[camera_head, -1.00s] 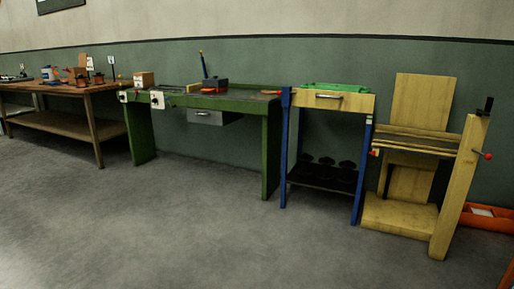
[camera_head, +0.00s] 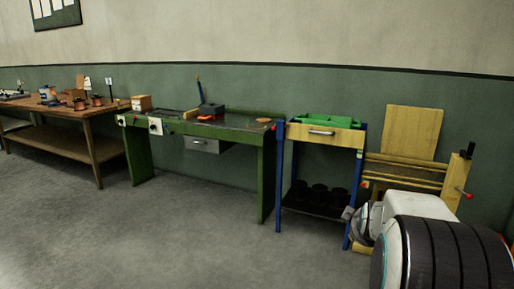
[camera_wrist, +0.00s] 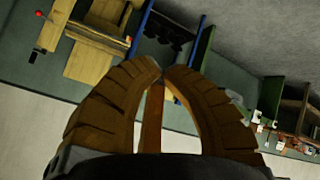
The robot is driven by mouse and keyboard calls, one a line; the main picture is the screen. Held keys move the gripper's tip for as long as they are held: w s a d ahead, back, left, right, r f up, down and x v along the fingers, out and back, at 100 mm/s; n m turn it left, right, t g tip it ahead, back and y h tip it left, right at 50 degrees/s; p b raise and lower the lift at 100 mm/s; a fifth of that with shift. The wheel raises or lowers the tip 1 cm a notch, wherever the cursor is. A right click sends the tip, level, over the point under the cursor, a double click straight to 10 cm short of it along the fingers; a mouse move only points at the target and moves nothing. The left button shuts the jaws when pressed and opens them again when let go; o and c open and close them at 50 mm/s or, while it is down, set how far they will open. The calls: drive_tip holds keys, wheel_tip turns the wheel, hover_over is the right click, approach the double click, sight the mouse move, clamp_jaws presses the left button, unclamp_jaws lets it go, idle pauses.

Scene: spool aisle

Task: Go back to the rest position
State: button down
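My gripper (camera_wrist: 162,70) shows in the wrist view with two curved, ribbed brown fingers. Their tips come together at the upper middle and look shut. A brown upright bar shows in the gap below the tips; I cannot tell whether it is another finger. I see no held object. In the head view my arm is at the lower right, white with a black ribbed part, in front of the wooden stand. The fingers cannot be made out there.
A blue-legged table (camera_head: 279,190) with a green tray (camera_head: 325,121) stands near my arm. The wooden stand (camera_head: 410,133) is partly hidden by the arm. Left are a green workbench (camera_head: 265,180) and a brown table (camera_head: 70,146) with several spools. Open grey floor lies in front.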

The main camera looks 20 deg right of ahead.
drive_tip(key=s+a+r+y+p, duration=0.2)
drive_tip(key=a+r+p, duration=0.3)
drive_tip(key=a, duration=0.7)
drive_tip(key=s+a+r+g+y+p, duration=0.2)
drive_tip(key=s+a+p, duration=0.3)
drive_tip(key=s+a, duration=0.3)
drive_tip(key=s+a+r+g+y+p, duration=0.2)
drive_tip(key=s+a+r+p, duration=0.3)
drive_tip(key=s+a, duration=0.3)
drive_tip(key=a, duration=0.2)
drive_tip(key=shift+s+a+r, duration=0.15)
drive_tip(key=shift+s+a, duration=0.15)
drive_tip(key=shift+a, duration=0.05)
